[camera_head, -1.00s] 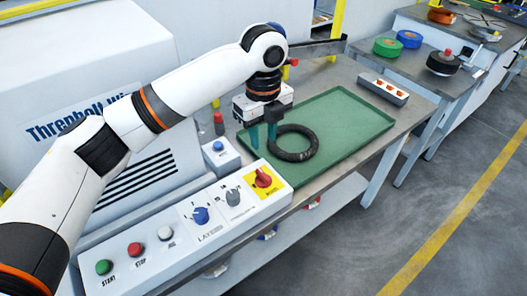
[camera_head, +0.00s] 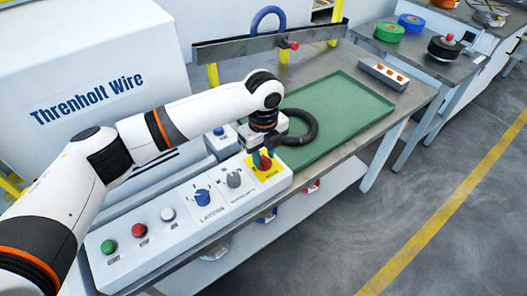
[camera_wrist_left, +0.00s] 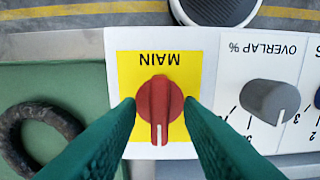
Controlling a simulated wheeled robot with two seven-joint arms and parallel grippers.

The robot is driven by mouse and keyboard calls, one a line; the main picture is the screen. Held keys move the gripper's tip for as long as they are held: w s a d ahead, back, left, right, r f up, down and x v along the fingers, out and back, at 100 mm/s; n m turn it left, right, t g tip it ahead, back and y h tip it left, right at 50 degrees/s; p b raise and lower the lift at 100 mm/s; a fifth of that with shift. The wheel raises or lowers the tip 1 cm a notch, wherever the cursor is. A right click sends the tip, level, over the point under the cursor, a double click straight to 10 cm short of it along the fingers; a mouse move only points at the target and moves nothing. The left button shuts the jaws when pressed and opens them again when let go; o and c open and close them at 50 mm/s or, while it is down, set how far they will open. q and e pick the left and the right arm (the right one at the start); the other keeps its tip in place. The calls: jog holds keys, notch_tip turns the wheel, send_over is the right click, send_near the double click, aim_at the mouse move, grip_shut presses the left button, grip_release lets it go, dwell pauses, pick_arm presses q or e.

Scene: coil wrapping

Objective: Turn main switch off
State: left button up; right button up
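The main switch (camera_head: 265,163) is a red rotary knob on a yellow plate at the right end of the white control console (camera_head: 150,235). My left gripper (camera_head: 262,157) points down over it in the head view. In the left wrist view the gripper's teal fingers (camera_wrist_left: 160,108) stand apart, one on each side of the red main switch (camera_wrist_left: 158,103). A narrow gap seems to show on both sides of the knob. Its white mark points to the bottom of that view, away from the upside-down MAIN label. My right gripper is not in view.
A grey overlap knob (camera_wrist_left: 268,100) sits beside the switch. The console also has a blue knob (camera_head: 203,197) and green, red and white buttons. A black coil (camera_head: 308,122) lies on the green tray (camera_head: 350,105) close behind the gripper.

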pick_arm(q)
jog(key=shift+c, duration=0.5)
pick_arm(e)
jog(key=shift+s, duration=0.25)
pick_arm(q)
grip_shut()
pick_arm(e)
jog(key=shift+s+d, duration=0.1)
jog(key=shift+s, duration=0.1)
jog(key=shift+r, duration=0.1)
pick_arm(q)
jog(key=shift+r+n+p, duration=0.2)
jog(key=shift+n+p, duration=0.1)
jog(key=shift+p, duration=0.3)
jog(key=n+p, duration=1)
jog(key=p, duration=0.2)
jog(key=shift+r, duration=0.1)
jog(key=n+p, duration=0.3)
jog(key=n, duration=0.1)
jog(key=shift+p, duration=0.35)
jog(key=shift+f+n+p, duration=0.2)
jog(key=shift+n+p, duration=0.75)
jog(key=shift+n, duration=0.65)
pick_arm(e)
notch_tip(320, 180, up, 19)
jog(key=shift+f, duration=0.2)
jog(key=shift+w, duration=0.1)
